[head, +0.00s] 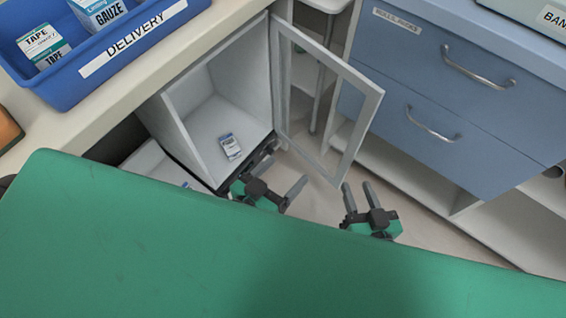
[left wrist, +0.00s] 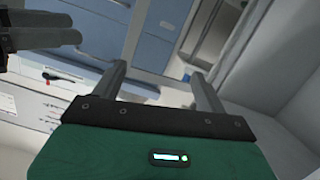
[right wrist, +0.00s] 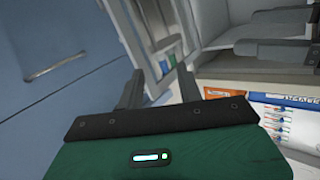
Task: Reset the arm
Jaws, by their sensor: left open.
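My left gripper (head: 289,162) is open beside the front of the open white cabinet (head: 186,137), its fingers wide apart and empty in the left wrist view (left wrist: 158,72). My right gripper (head: 356,184) is to its right, below the open glass door (head: 372,106). Its fingers are apart with nothing between them in the right wrist view (right wrist: 160,70). Both grippers stick out beyond the far edge of the green surface (head: 200,240), which hides most of both arms. A small white and blue box (head: 230,146) is on the cabinet floor, apart from both grippers.
A blue delivery bin (head: 112,52) with tape and gauze boxes stands on the counter (head: 205,48) at upper left. Blue drawers (head: 450,95) with metal handles are at the right. The glass door stands close to both grippers. Some floor (head: 312,215) shows between the grippers.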

